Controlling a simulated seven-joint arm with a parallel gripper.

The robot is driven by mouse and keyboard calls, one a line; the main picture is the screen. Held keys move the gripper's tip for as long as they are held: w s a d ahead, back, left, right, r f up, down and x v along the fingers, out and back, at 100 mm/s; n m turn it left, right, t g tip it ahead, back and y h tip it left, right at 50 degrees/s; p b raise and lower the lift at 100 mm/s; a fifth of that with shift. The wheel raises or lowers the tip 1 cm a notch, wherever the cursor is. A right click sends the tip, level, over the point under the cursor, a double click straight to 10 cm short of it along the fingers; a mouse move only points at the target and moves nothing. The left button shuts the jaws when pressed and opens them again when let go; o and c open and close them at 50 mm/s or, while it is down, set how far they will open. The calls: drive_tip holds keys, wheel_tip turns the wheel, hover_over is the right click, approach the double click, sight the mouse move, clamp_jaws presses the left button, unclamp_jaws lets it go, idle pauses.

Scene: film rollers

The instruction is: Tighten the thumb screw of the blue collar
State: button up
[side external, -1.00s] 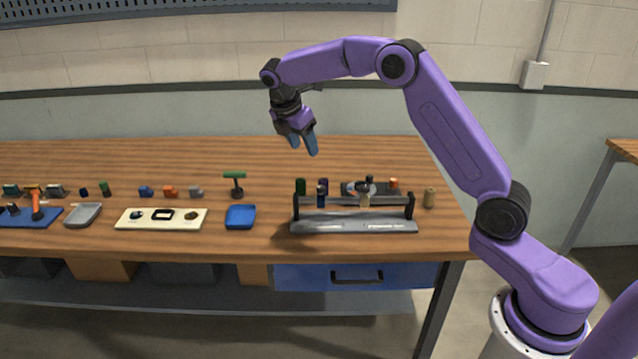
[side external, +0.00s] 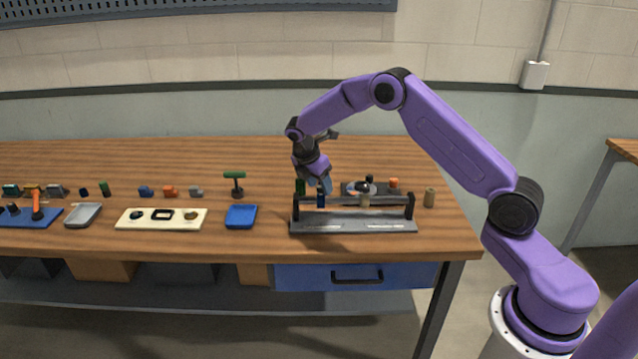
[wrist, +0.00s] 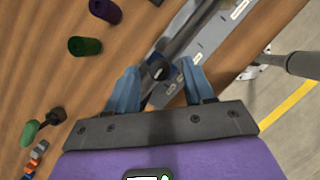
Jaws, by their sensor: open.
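The blue collar (side external: 321,201) sits on the rod of the grey roller stand (side external: 353,226), near its left end. In the wrist view a dark round knob (wrist: 158,70), likely the collar's thumb screw, shows between my fingertips. My gripper (side external: 320,186) points down just above the collar. In the wrist view my gripper (wrist: 158,82) is open, one light-blue finger on each side of the knob, with gaps between. I cannot tell how deep the fingertips reach around it. The fingers partly hide the rod.
A green cylinder (wrist: 85,46) and a purple cylinder (wrist: 105,10) stand behind the rod.

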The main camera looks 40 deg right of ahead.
drive_tip(key=shift+f, duration=0.1)
clamp_jaws()
